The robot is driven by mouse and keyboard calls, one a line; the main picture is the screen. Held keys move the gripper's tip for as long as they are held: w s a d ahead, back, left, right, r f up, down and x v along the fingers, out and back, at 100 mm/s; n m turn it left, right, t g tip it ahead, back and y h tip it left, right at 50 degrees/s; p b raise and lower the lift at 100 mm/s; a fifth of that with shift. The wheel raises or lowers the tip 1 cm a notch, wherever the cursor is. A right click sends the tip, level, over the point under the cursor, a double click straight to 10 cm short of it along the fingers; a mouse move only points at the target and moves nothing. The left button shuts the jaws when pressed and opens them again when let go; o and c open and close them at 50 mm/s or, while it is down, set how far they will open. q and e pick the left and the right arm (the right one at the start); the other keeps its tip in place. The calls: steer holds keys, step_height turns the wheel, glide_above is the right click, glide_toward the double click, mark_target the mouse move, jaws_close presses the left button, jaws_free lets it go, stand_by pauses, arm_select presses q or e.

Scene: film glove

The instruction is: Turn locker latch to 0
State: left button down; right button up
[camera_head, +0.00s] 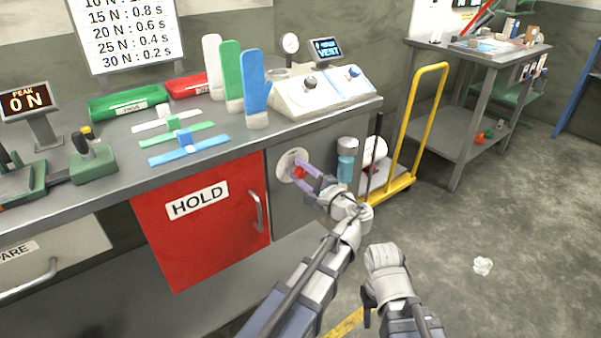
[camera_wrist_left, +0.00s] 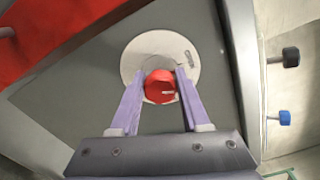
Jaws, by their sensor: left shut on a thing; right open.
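The locker latch is a round pale plate (camera_head: 285,164) with a red knob (camera_head: 299,172), set on the grey locker door (camera_head: 322,142) right of the red HOLD door. In the left wrist view the red knob (camera_wrist_left: 160,87) sits in front of the pale plate (camera_wrist_left: 133,57), with a small light mark on its right side. My left gripper (camera_head: 303,174) reaches the latch, and its two purple fingers (camera_wrist_left: 155,95) are shut on the red knob, one on each side. Markings on the plate are too small to read.
The red HOLD door (camera_head: 205,215) with a handle is left of the latch. The counter (camera_head: 235,140) above holds gloves and a control box (camera_head: 320,92). A blue canister (camera_head: 346,165) and a yellow cart (camera_head: 425,110) stand to the right.

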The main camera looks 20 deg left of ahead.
arm_select(q)
steer(key=shift+s+f+n, duration=0.1)
steer(key=shift+n, duration=1.9)
arm_select(e)
steer(key=shift+f, duration=0.1)
arm_select(q)
steer(key=shift+c, duration=1.9)
jaws_free()
arm_select(e)
steer(key=shift+d, duration=0.1)
